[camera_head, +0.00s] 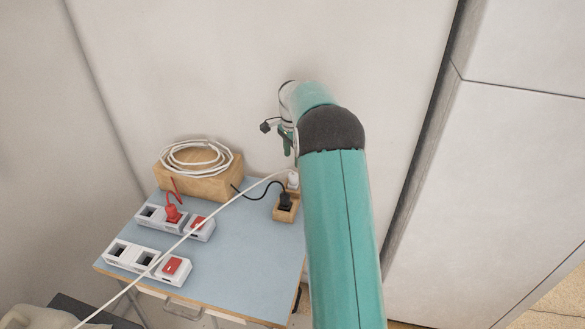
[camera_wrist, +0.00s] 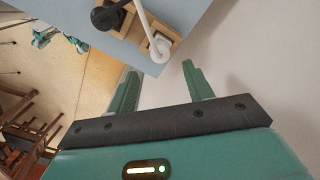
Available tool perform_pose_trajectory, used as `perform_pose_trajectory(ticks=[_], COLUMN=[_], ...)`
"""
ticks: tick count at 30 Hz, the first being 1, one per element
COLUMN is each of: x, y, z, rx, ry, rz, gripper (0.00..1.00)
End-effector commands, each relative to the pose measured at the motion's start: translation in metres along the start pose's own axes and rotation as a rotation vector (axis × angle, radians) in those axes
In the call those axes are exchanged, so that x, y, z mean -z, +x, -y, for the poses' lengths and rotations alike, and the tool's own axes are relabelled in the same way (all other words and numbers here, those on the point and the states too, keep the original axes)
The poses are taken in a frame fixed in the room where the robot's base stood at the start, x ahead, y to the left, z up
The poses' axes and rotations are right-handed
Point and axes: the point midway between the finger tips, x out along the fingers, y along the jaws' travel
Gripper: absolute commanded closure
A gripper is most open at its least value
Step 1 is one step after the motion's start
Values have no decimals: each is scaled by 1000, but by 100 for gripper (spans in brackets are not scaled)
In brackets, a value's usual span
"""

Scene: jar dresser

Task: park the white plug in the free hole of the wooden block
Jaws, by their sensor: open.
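The wooden block (camera_head: 285,214) stands at the right edge of the blue tabletop; it also shows in the wrist view (camera_wrist: 182,30). The black plug (camera_head: 285,201) sits in its nearer hole. The white plug (camera_head: 293,180) stands at its far end, with its white cord running off to the lower left. In the wrist view the white plug (camera_wrist: 161,46) appears seated in the block; its depth is hidden. My gripper (camera_wrist: 160,70) is open and empty, with the white plug beyond its fingertips and apart from them. In the head view my gripper (camera_head: 288,147) is partly hidden by my arm.
Two power strips (camera_head: 150,258) (camera_head: 172,219) with red switches lie on the blue table (camera_head: 235,270). A red plug (camera_head: 172,213) is in the farther one. A wooden box (camera_head: 215,187) with coiled white cord stands behind. The wall is close behind the table.

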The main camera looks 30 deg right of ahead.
Motion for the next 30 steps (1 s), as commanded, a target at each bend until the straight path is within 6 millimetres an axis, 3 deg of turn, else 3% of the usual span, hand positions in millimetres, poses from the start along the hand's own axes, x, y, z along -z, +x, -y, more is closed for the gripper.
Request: perform_pose_trajectory(ticks=[3,8,14,21,30], x=[0,-2,-35,-109,-189], y=[-18,-32,-71,-139,-186], z=[0,0,-14,-64,-154], rx=[1,2,40,122,219], ry=[0,-6,-137,-448,-839], rz=[-1,-2,-20,-70,-150], gripper=[49,49,49,49,49])
